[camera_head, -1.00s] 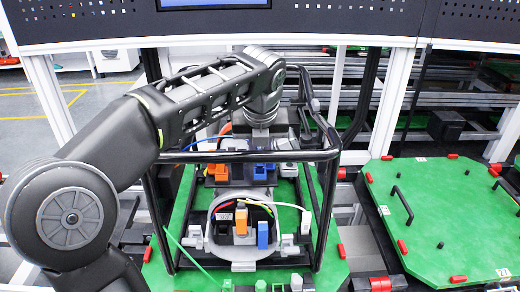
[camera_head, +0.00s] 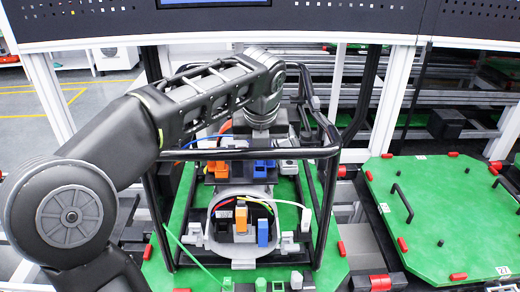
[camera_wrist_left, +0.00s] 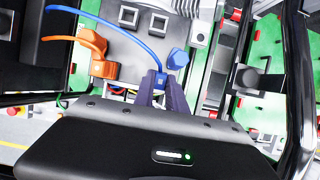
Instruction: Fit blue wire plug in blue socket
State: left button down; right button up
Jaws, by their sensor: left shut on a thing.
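My left gripper (camera_wrist_left: 160,84) is shut on the blue wire plug (camera_wrist_left: 162,77) in the left wrist view. A blue wire (camera_wrist_left: 115,24) runs from the plug to the upper left. A blue connector piece (camera_wrist_left: 178,58), possibly the blue socket, stands just beyond and right of the fingertips; I cannot tell whether the plug touches it. In the head view a blue connector (camera_head: 263,168) sits below my left wrist, beside an orange one (camera_head: 217,170). Another blue block (camera_head: 262,233) stands in the front grey housing. The fingertips are hidden in the head view. My right gripper is not in view.
A black tube frame (camera_head: 335,190) surrounds the work on the green pallet (camera_head: 335,262). An orange plug (camera_wrist_left: 104,68) with its wire lies left of the gripper. A white-wired plug (camera_head: 305,219) stands at the housing's right. Another green pallet (camera_head: 440,215) is at the right.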

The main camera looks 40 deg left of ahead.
pick_arm(q)
jog(key=shift+f+b, duration=0.45)
jog(key=shift+f, duration=0.3)
jog(key=c, duration=1.3)
grip_release()
jog(key=p+v, duration=0.1)
jog(key=v, duration=0.7)
jog(key=shift+w+a, duration=0.1)
